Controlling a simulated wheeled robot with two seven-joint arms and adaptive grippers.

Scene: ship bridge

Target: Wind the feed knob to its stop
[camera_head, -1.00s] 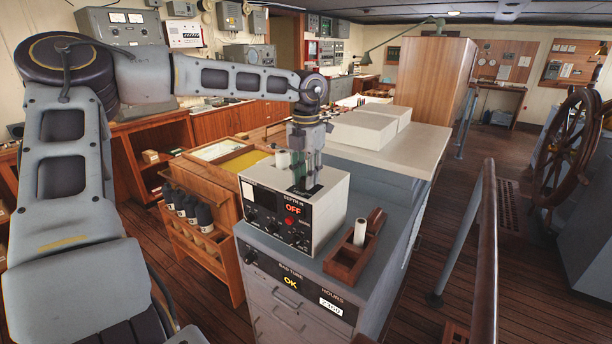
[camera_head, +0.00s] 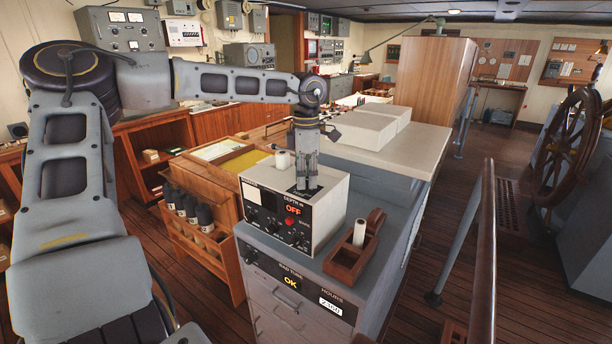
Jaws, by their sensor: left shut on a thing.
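The depth recorder (camera_head: 322,222) is a cream box with a dark front panel and a lit red OFF. It stands on the grey cabinet. My left gripper (camera_head: 306,187) points straight down onto the recorder's top, at a dark patch near the right rear. It is shut on the feed knob, which its fingers hide. My right gripper is not in view.
A wooden tray (camera_head: 345,262) with an upright white roll (camera_head: 360,232) stands right of the recorder. White boxes (camera_head: 362,130) lie on the counter behind. A wooden rack of dark bottles (camera_head: 190,210) stands at the left.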

